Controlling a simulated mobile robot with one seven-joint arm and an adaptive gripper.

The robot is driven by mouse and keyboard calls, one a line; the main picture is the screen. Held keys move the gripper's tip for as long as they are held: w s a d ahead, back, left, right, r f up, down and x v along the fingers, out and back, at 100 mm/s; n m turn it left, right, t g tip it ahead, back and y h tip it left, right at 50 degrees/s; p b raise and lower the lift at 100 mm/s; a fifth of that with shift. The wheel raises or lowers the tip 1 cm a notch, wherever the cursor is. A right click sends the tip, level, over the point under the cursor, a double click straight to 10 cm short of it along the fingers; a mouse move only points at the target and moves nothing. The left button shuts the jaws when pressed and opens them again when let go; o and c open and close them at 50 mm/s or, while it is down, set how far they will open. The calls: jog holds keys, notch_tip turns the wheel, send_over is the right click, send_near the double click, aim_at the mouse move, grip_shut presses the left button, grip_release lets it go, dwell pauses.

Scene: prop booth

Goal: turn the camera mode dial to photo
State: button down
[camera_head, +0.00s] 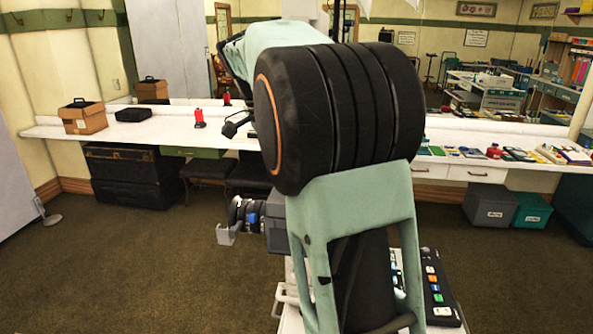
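A small dark object (236,125) is at the back counter (75,131), just left of my arm and partly hidden by it. It may be the camera, but it is too small and dark to be sure. No mode dial or its markings can be made out. My own pale green arm with its thick black joint fills the middle of the view and hides part of the counter behind it.
A red bottle-like item (199,118), a black case (133,114) and a brown box (83,117) stand on the counter's left part. Several small items lie on its right part. Dark trunks (130,178) and storage boxes (490,204) sit below. Carpet (120,270) at front left is clear.

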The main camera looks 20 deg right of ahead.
dwell(0.4)
jog(key=c, duration=1.8)
grip_release()
jog(key=v, duration=1.2)
